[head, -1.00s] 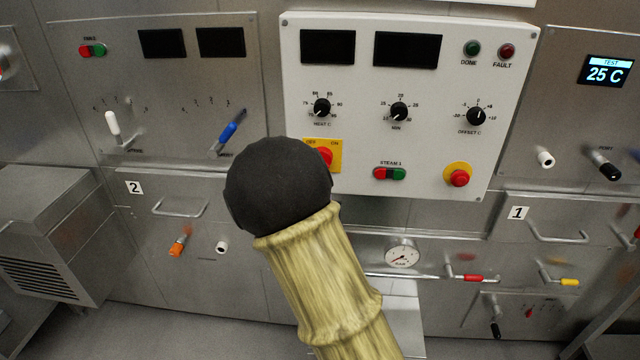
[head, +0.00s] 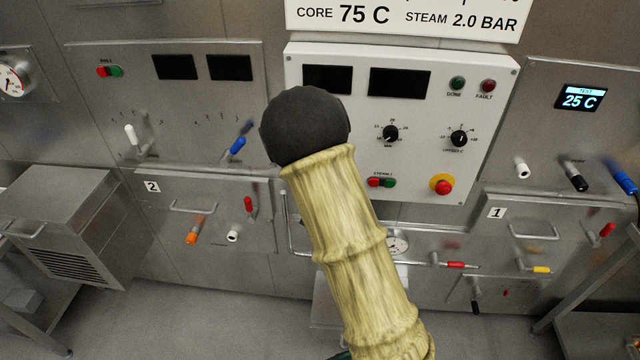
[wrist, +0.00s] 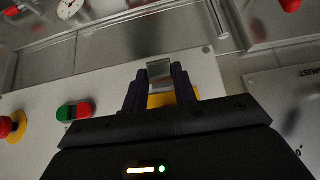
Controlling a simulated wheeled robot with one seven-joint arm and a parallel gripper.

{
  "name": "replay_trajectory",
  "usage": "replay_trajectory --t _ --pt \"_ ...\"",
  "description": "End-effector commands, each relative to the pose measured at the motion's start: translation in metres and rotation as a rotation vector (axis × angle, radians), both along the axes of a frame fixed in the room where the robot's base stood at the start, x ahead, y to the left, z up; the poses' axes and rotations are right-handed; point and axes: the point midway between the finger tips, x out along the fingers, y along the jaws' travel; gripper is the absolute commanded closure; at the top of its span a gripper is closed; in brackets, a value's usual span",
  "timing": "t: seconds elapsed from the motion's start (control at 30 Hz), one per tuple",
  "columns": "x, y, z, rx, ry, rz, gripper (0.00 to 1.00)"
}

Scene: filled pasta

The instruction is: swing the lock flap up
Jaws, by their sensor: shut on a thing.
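In the wrist view my gripper (wrist: 159,80) has its two dark purple fingers closed on a small grey metal piece, which looks like the lock flap (wrist: 160,68). Part of a yellow plate (wrist: 160,100) shows just behind it, between the fingers. The flap's hinge and exact angle cannot be made out. In the head view my arm, with its dark rounded end, covers this spot, so the gripper, flap and yellow plate are hidden there.
The white control panel (head: 470,85) carries dials, a red-green button pair (head: 381,182) and a red stop button on yellow (head: 441,185). Left of my arm, a blue-handled lever (head: 238,146) and a red-handled one (head: 248,204) stick out. A pressure gauge (head: 397,244) sits below.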

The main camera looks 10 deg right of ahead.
Motion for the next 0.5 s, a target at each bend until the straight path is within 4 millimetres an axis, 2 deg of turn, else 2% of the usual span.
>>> replay_trajectory --t 0.03,0.1,0.5 --pt "0.0015 -0.0017 0.0092 0.008 0.027 -0.003 0.96" --pt "0.0024 -0.002 0.0107 0.019 0.061 -0.003 0.96" --pt "0.005 -0.0025 0.0115 0.055 0.171 -0.001 0.96"
